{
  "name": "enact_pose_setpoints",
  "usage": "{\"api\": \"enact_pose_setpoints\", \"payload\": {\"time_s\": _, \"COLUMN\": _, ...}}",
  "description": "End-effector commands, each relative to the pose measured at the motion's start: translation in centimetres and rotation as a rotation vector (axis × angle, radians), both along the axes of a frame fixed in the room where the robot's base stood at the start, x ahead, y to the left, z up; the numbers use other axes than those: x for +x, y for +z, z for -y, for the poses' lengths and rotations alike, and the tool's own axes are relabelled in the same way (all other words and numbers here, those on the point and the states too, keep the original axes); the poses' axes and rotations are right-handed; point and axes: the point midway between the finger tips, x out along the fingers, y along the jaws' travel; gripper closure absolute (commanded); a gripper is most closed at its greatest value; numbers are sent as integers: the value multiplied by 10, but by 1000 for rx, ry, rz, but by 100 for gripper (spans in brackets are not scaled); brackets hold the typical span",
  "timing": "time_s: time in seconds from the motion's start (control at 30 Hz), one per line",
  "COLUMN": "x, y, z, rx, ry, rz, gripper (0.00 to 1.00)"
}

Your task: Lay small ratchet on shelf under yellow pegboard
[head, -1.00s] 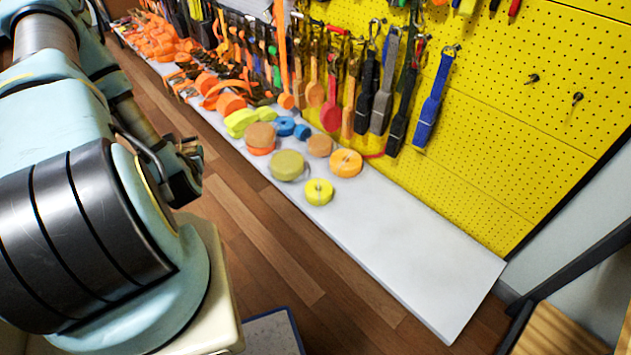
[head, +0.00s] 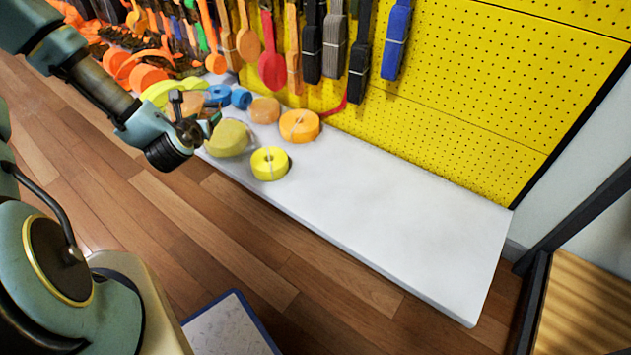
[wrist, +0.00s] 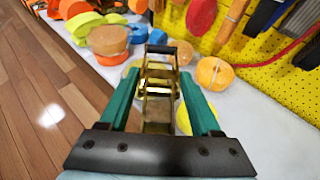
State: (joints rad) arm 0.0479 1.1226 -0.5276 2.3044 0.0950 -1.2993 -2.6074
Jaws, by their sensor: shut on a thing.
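The small ratchet (wrist: 158,76), a brassy metal buckle with a dark handle bar, is between the two teal fingers of my gripper (wrist: 160,88) in the wrist view. My gripper is shut on it. In the head view my gripper (head: 196,130) is at the left, over the front edge of the white shelf (head: 400,215) near the strap rolls. The ratchet there is small and partly hidden by the gripper. The shelf runs below the yellow pegboard (head: 470,110).
A yellow roll (head: 270,163), an olive roll (head: 230,138) and an orange roll (head: 300,125) sit on the shelf beside my gripper. Straps hang above, including a blue one (head: 397,40). The shelf's right part is bare. A dark-framed wooden piece (head: 590,300) stands at right.

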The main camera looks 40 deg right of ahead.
Motion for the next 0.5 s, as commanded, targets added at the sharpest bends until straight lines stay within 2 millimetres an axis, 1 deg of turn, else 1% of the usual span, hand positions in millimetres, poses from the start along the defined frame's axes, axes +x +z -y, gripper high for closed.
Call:
{"api": "enact_pose_setpoints", "payload": {"time_s": 0.03, "x": -6, "y": -23, "z": 17, "rx": -2, "ry": -38, "rz": 5, "gripper": 100}}
{"api": "enact_pose_setpoints", "payload": {"time_s": 0.2, "x": -33, "y": -52, "z": 66, "rx": -3, "ry": -161, "rz": 4, "gripper": 100}}
{"api": "enact_pose_setpoints", "payload": {"time_s": 0.27, "x": -44, "y": -62, "z": 82, "rx": -4, "ry": -205, "rz": 4, "gripper": 100}}
{"api": "enact_pose_setpoints", "payload": {"time_s": 0.3, "x": -51, "y": -68, "z": 93, "rx": -2, "ry": -235, "rz": 5, "gripper": 100}}
{"api": "enact_pose_setpoints", "payload": {"time_s": 0.37, "x": -63, "y": -78, "z": 108, "rx": -3, "ry": -279, "rz": 4, "gripper": 100}}
{"api": "enact_pose_setpoints", "payload": {"time_s": 0.5, "x": -94, "y": -100, "z": 143, "rx": -2, "ry": -385, "rz": 5, "gripper": 100}}
